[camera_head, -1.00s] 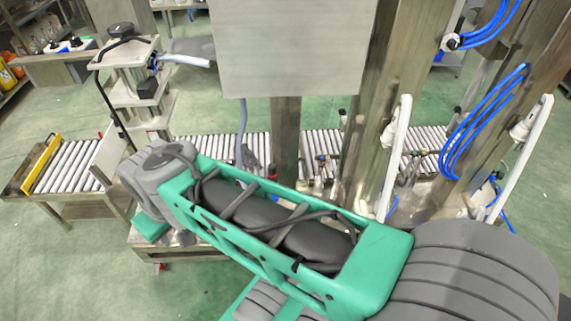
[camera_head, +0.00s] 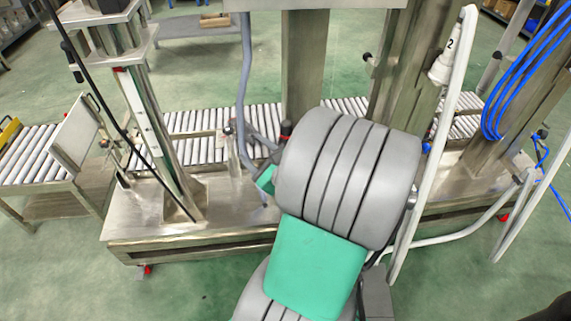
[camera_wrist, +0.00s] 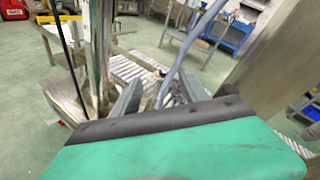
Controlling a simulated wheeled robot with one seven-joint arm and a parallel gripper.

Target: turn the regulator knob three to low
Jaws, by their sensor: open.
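No regulator knob marked three can be made out in either view. A white fitting marked "2" (camera_head: 440,66) sits on the right-hand steel column in the head view. A small dark knob (camera_head: 368,58) sticks out to its left, with no readable mark. My gripper (camera_wrist: 160,92) shows in the wrist view with its two grey fingers apart and nothing seen held between them. In the head view the gripper's fingers are mostly hidden behind my grey and green arm.
A steel machine base (camera_head: 140,218) stands in front of a roller conveyor (camera_head: 190,125). A grey-blue hose (camera_wrist: 192,38) hangs just beyond my fingers. A white pipe (camera_head: 425,190) and blue hoses (camera_head: 497,105) are at the right. Green floor (camera_head: 60,270) is clear at front left.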

